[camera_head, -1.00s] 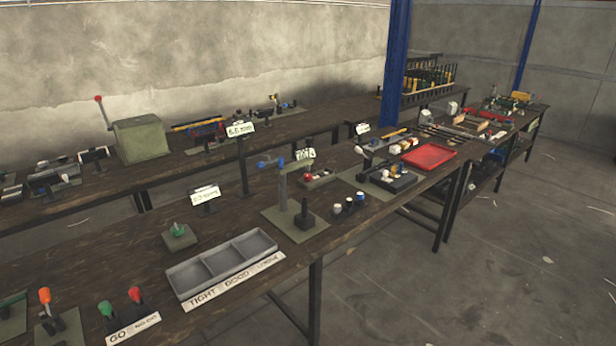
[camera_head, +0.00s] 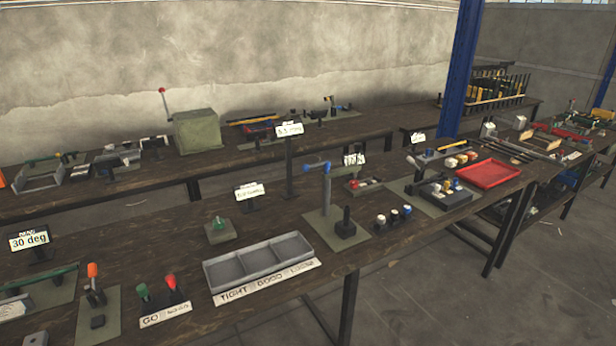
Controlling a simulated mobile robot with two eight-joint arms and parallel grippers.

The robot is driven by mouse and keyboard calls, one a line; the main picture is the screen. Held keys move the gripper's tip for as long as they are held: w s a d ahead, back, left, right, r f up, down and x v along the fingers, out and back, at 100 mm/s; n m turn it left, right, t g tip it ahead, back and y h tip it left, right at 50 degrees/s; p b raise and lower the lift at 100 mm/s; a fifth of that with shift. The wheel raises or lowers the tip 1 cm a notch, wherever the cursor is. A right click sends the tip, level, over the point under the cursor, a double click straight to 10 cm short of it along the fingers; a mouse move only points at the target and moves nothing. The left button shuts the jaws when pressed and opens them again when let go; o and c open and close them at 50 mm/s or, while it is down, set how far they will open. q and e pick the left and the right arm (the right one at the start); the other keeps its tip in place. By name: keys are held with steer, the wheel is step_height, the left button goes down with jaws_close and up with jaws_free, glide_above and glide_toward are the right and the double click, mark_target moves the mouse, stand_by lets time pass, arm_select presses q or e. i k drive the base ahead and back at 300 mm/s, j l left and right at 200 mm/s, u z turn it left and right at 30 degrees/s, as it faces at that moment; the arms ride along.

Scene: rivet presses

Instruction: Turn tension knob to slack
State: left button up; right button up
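No part is labelled as the tension knob, and I cannot tell which one it is. A small green knob (camera_head: 218,222) stands on a square plate behind the grey three-part tray (camera_head: 237,282). The tray's front strip reads "TIGHT", "GOOD" and a third word that looks like "LOOSE". A red knob (camera_head: 353,183) sits on a small block farther back. A blue-topped post (camera_head: 326,190) stands on a plate near the tray. Neither of my grippers is in view.
The front bench also holds green (camera_head: 143,292) and red (camera_head: 171,283) handles, an orange-topped lever (camera_head: 93,270), a "30 deg" sign (camera_head: 29,240) and a red tray (camera_head: 488,173). A blue column (camera_head: 459,80) rises behind. Open floor (camera_head: 530,290) lies at right.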

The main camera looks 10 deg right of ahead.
mark_target(353, 184)
steer(key=i+l+u, duration=0.2)
steer(key=l+u, duration=0.25)
steer(key=l, duration=0.2)
steer(key=i+l+u, duration=0.2)
steer(key=l, duration=0.15)
steer(key=i+l, duration=0.1)
steer(key=l, duration=0.45)
steer(key=l+u, duration=0.15)
steer(key=l, duration=0.4)
steer(key=i+l, duration=0.5)
steer(key=i, duration=0.15)
